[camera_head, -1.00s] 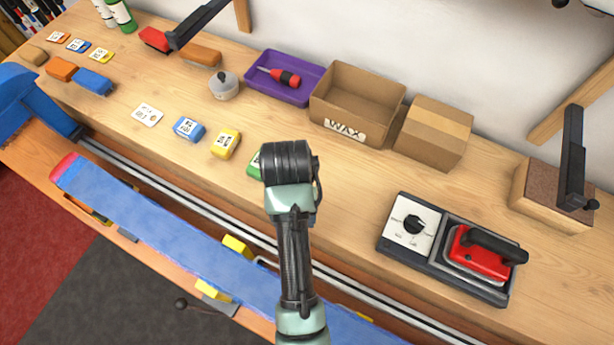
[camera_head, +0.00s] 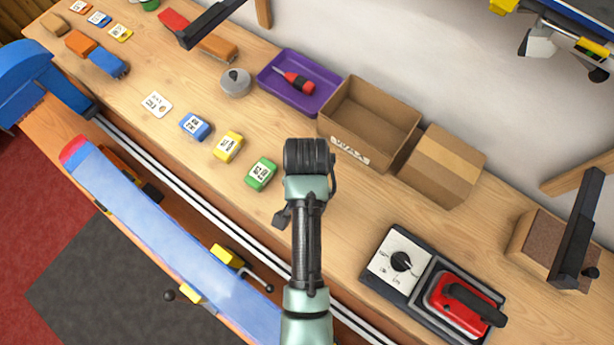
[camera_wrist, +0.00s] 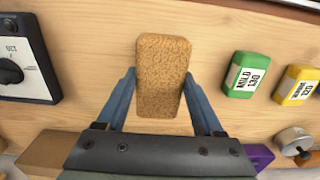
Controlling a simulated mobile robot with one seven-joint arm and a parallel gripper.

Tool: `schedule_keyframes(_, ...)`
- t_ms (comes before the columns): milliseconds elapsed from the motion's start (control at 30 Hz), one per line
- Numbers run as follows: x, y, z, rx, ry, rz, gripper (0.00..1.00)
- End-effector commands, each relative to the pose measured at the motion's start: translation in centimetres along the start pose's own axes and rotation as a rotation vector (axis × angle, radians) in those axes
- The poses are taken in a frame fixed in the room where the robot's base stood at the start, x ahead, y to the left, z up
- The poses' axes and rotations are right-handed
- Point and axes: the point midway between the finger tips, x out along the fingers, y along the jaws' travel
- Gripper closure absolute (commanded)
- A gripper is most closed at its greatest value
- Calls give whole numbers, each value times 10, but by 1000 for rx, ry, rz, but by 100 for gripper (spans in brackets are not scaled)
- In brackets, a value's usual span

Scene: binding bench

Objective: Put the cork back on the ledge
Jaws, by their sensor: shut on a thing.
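The cork (camera_wrist: 160,75) is a tan, speckled block with rounded corners. In the wrist view it sits between the two blue-grey fingers of my gripper (camera_wrist: 161,82), which is shut on it. Bare bench wood shows behind the cork; I cannot tell its height above the bench. In the head view my arm's wrist hides the cork and fingers. They are over the bench between the green block (camera_head: 260,174) and the iron's stand. I cannot make out with certainty which part is the ledge.
A red iron (camera_head: 462,304) rests on a stand with a dial (camera_head: 401,262). An open WAX box (camera_head: 345,150), a closed carton (camera_head: 441,168) and a purple tray (camera_head: 275,88) stand behind. A brown-topped block (camera_head: 535,243) is at right. A blue ski (camera_head: 165,230) lies in front.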

Motion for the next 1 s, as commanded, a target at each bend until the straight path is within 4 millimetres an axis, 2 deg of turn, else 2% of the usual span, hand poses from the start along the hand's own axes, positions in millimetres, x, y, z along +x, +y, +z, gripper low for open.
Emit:
schedule_keyframes(100,19,1,1,-1,-5,3,92)
schedule_keyframes(233,34,1,1,-1,-3,2,92)
schedule_keyframes(667,41,0,0,-1,0,0,92)
schedule_keyframes(700,41,0,0,-1,0,0,26)
schedule_keyframes(833,40,0,0,-1,-1,1,3)
schedule_keyframes(1000,40,0,0,-1,-1,1,1)
